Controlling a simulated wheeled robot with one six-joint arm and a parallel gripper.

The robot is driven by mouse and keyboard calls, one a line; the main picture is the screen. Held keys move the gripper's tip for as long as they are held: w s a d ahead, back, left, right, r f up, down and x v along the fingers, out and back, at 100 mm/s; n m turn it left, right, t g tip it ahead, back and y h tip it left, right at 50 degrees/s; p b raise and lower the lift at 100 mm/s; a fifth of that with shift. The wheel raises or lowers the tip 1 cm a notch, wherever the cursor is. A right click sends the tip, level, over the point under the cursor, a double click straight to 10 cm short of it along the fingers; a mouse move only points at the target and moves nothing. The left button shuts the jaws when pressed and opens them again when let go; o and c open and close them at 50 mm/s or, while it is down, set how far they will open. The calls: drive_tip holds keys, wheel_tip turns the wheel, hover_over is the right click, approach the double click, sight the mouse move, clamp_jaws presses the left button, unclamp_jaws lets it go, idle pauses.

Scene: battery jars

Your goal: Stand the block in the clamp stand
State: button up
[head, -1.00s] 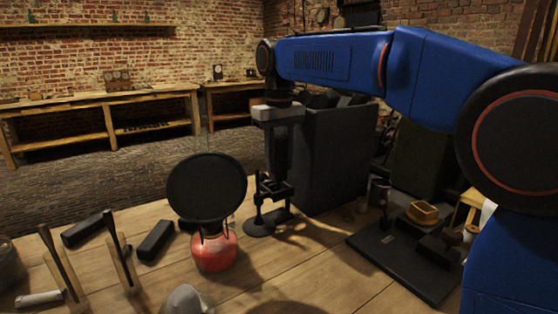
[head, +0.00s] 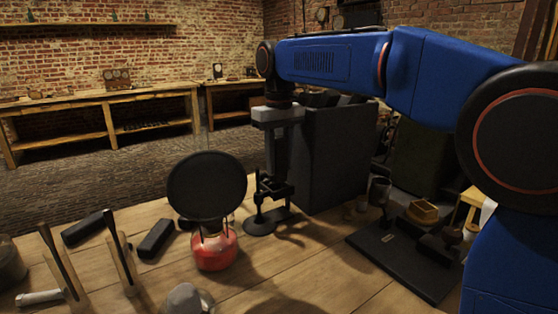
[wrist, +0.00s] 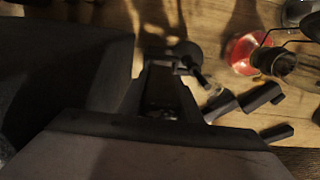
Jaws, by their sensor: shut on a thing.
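My gripper (head: 272,172) points down just above the clamp stand (head: 262,227), left of the big dark box. It is shut on the block, a dark piece hard to tell from the dark fingers in the head view. In the wrist view the block (wrist: 162,90) shows dark between the fingers. The clamp stand has a round black base, a thin post and a black clamp at its top. I cannot tell whether the block touches the clamp.
A red burner (head: 214,250) with a round black pan (head: 206,184) stands close left of the stand. A tall dark box (head: 332,155) stands close right. Black bars (head: 156,238) lie at left.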

sight(279, 175)
drive_tip(key=shift+f, duration=2.1)
idle(0.9)
drive_tip(key=o, duration=1.3)
drive_tip(key=shift+o, duration=0.2)
wheel_tip(279, 175, up, 17)
drive_tip(key=shift+f, duration=0.1)
drive_tip(key=shift+r, duration=0.25)
